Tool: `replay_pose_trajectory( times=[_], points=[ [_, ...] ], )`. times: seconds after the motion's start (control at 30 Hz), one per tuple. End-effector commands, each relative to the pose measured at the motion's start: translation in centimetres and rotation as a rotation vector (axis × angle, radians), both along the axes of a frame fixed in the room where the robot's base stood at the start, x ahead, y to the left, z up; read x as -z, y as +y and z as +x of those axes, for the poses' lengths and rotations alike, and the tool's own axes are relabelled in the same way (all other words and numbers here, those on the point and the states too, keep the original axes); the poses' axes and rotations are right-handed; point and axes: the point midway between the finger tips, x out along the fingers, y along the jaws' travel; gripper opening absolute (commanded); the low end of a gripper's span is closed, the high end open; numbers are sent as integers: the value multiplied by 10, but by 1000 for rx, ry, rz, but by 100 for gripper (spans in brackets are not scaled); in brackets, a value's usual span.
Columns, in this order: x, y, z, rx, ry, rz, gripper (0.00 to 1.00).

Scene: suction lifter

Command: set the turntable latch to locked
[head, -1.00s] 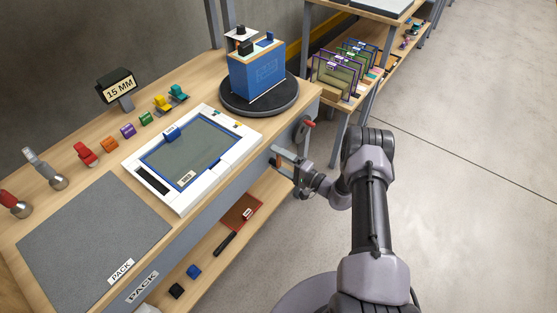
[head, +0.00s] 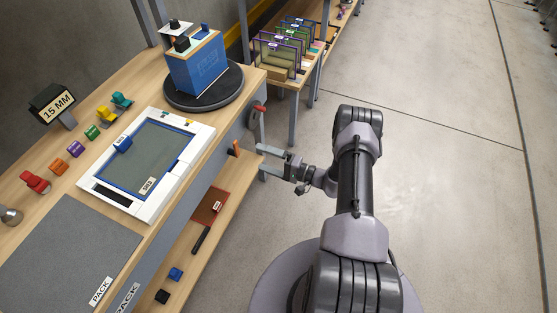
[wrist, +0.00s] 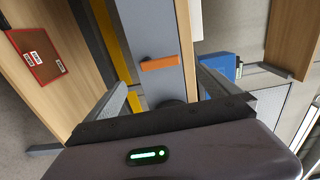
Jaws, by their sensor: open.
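The round dark turntable (head: 203,91) stands at the far end of the bench with a blue box (head: 197,70) on it. A small orange handle (head: 235,149), which looks like the latch, sticks out of the grey bench front below the turntable. No lock marking is readable. My gripper (head: 262,160) is open and empty, to the right of the orange handle and apart from it. In the wrist view the orange handle (wrist: 160,63) lies crosswise on the grey panel, ahead of and between my open fingers (wrist: 161,80).
A red-handled crank (head: 257,109) sits on the bench front just beyond the orange handle. A lower shelf (head: 190,262) holds a red-brown panel (head: 211,205). A rack table (head: 290,75) stands behind. The floor at right is clear.

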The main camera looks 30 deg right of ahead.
Motion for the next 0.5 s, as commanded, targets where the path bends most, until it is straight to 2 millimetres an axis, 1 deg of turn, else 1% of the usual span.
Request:
replay_pose_trajectory(
  times=[0.03, 0.1, 0.2, 0.33, 0.5],
  points=[
    [-3, -10, -12, 6, 0, 0, 100],
    [-2, -20, -26, 4, 0, 0, 100],
    [-1, -30, -40, 3, 0, 0, 100],
    [0, -36, -49, 0, 0, 0, 100],
    [1, -36, -50, -1, 0, 0, 100]
  ],
)
